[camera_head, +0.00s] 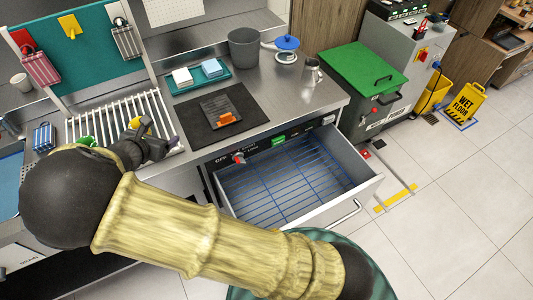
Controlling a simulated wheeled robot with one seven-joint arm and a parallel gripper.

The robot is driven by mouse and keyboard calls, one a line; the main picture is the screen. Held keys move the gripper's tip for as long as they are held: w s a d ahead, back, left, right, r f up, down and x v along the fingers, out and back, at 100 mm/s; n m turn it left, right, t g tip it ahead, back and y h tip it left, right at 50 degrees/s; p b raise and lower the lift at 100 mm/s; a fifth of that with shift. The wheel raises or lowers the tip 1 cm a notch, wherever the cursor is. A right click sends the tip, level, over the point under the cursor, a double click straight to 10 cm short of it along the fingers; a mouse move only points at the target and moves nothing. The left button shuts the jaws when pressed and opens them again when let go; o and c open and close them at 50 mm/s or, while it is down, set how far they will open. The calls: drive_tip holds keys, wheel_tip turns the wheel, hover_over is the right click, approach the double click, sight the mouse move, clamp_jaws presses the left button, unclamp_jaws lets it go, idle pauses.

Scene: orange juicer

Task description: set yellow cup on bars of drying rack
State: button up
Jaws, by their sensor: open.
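The drying rack (110,112) is a row of pale bars on the steel counter at left. My gripper (150,140) is dark and sits over the rack's front right part, with its jaws open. A small yellow patch (146,122) shows at the gripper's far side; it may be the yellow cup, but it is too small and covered to be sure. I cannot tell whether it touches the bars or the fingers. My arm hides the rack's front edge.
A dark mat (185,132) with a grey panel lies right of the rack. Behind it are a teal tray (226,80), a grey bucket (243,48) and a metal jug (312,72). An open drawer (365,180) juts out below the counter.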

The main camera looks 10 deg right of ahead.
drive_tip(key=s+d+m+g, duration=0.25)
drive_tip(key=d+m, duration=0.35)
drive_tip(key=d, duration=0.4)
drive_tip(key=s+d+m+g, duration=0.2)
drive_tip(key=d+m+g, duration=0.2)
drive_tip(key=d+m, duration=0.45)
drive_tip(key=s+d+r+m+y, duration=0.2)
drive_tip(key=s+d+m, duration=0.4)
drive_tip(key=s+m, duration=0.1)
drive_tip(key=s+d+r+m+g+y, duration=0.1)
drive_tip(key=s+d+r+m+y, duration=0.1)
drive_tip(key=s+d+m, duration=0.5)
drive_tip(key=shift+s+r+m, duration=0.25)
drive_tip(key=shift+s+m, duration=0.1)
drive_tip(key=shift+d+g, duration=0.1)
drive_tip(key=shift+g, duration=0.15)
